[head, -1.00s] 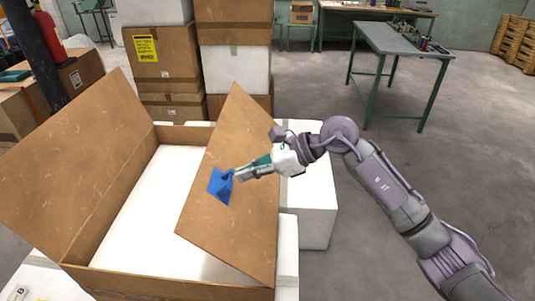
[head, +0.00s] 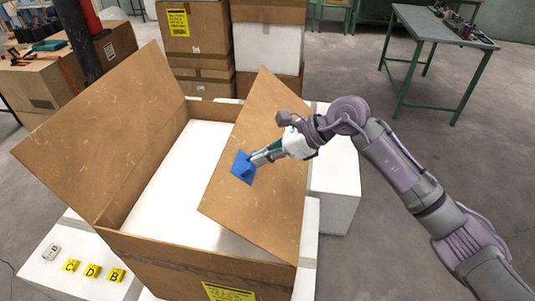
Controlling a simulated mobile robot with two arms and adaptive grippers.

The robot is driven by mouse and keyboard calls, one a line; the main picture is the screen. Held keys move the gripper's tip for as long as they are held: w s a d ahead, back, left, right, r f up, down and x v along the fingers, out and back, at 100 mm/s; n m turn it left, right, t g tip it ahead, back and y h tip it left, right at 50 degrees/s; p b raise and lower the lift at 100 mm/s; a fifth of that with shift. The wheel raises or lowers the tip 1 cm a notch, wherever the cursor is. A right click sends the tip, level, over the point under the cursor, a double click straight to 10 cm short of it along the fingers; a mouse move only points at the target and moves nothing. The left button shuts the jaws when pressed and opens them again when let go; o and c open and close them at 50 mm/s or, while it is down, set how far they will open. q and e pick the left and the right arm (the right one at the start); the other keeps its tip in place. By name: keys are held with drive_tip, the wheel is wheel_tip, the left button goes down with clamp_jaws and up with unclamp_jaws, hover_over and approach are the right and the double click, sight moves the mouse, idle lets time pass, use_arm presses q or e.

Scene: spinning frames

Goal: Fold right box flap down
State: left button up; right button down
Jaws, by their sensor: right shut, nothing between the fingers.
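The open cardboard box (head: 190,252) stands at the centre with a white surface showing inside. Its right flap (head: 262,115) is a brown panel leaning inward over the right part of the opening, tilted and not flat. A blue patch (head: 242,169) is on the middle of this flap. My right gripper (head: 254,161) is shut and empty, with its tips at the patch's upper right edge; I cannot tell whether they touch. The left flap (head: 100,130) stands up and slants outward to the left. My left gripper is not in view.
White blocks (head: 335,190) stand right of the box. Yellow lettered tags (head: 91,271) lie on a white surface at front left. Stacked boxes (head: 195,40) are behind, and a green-legged table (head: 440,30) is at back right. Floor at right is clear.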

sight(243, 166)
drive_tip(key=a+f+h+b, duration=0.1)
drive_tip(key=a+f+h, duration=0.1)
drive_tip(key=a+f, duration=0.1)
drive_tip(key=w+a+f+h+b, duration=0.1)
drive_tip(key=a, duration=0.1)
drive_tip(key=shift+f+g+b, duration=0.2)
drive_tip(key=shift+g+b, duration=0.15)
drive_tip(key=shift+g, duration=0.05)
use_arm(q)
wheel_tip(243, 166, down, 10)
drive_tip(key=b, duration=0.7)
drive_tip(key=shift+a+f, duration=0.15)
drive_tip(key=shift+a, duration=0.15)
use_arm(e)
drive_tip(key=a+f+h, duration=0.2)
drive_tip(key=a+f, duration=0.1)
drive_tip(key=f, duration=0.4)
drive_tip(key=shift+w+a, duration=0.2)
drive_tip(key=shift+w, duration=0.05)
drive_tip(key=shift+s+f, duration=0.1)
